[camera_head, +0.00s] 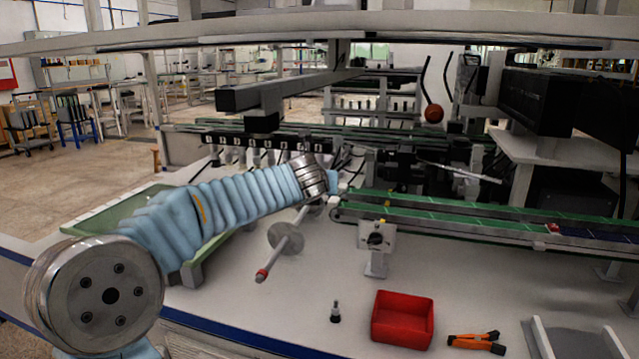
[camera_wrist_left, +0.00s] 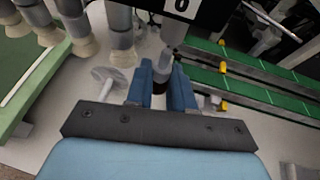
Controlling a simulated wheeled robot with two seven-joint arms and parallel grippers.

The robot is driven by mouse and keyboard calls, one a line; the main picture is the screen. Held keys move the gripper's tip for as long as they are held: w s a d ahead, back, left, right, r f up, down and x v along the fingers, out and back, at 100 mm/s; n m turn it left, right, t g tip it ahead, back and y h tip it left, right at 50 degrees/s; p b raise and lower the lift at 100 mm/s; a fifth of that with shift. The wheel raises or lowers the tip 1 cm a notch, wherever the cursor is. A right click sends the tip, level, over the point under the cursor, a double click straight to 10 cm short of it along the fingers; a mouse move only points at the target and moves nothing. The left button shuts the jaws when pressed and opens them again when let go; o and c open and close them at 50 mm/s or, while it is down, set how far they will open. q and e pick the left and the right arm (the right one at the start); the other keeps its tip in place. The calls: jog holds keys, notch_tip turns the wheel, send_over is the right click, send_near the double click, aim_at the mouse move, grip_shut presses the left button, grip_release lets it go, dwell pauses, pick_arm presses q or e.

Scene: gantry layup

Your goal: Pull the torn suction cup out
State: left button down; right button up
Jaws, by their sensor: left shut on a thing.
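My left gripper (camera_wrist_left: 160,90) is shut, with its two blue fingers on either side of a dark cup (camera_wrist_left: 159,87). The cup is at the lower end of a grey vertical stem (camera_wrist_left: 166,62), below a plate marked 0. The fingers hide most of the cup, so I cannot see a tear or whether it is still joined to the stem. In the head view my left gripper (camera_head: 333,182) is at the right end of the row of suction heads (camera_head: 255,145), and the held cup is hidden there. Other pale cups (camera_wrist_left: 123,57) hang to the left in the wrist view. My right gripper is not in view.
A red bin (camera_head: 402,320), a small dark fitting (camera_head: 335,312) and orange-black pliers (camera_head: 476,342) are on the white table. A round disc on a rod (camera_head: 286,238) lies under my arm. A green conveyor (camera_head: 450,215) runs right; a small post (camera_head: 376,245) stands before it.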

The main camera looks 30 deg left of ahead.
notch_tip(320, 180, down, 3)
jog(key=b, duration=0.2)
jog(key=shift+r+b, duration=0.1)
jog(key=shift+b, duration=0.3)
